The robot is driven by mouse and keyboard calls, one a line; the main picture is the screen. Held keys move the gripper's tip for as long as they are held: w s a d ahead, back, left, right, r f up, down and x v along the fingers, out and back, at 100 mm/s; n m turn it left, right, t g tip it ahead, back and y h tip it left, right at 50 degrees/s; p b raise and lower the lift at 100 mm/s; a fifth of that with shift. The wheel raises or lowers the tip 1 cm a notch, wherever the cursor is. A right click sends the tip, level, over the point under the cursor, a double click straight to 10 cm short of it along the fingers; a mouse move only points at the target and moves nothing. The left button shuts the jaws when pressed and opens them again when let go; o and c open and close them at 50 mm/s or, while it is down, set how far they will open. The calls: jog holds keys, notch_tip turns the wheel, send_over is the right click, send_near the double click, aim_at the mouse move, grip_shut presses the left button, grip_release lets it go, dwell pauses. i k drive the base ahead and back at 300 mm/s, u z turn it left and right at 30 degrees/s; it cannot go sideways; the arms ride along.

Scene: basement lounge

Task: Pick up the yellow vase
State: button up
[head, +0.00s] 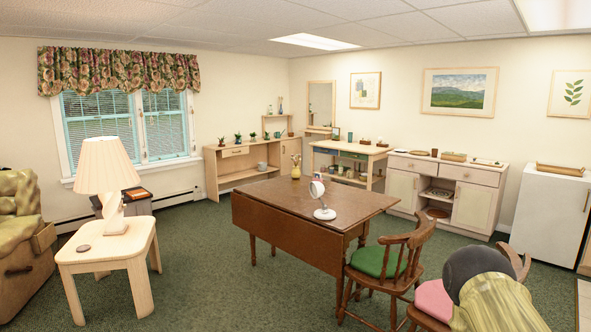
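A small yellow vase (296,171) stands upright near the far edge of the brown drop-leaf table (268,200). It seems to hold thin dried stems. It is across the room in the head view, and nothing hides it. Part of my arm shows at the lower right, well apart from the vase. My gripper is not in view, so its state does not show.
A white round-headed object (320,198) stands on the table in front of the vase. A green-cushioned chair (392,262) and a pink-cushioned chair (434,300) stand at the right. A lamp table (112,256) stands left. Green carpet (222,285) is clear between.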

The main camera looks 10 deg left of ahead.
aim_at(296, 172)
jog(key=u, duration=0.6)
jog(key=i, duration=1.6)
jog(key=u, duration=0.8)
jog(key=i, duration=1.7)
jog(key=z, duration=0.5)
jog(key=i, duration=1.75)
jog(key=z, duration=0.65)
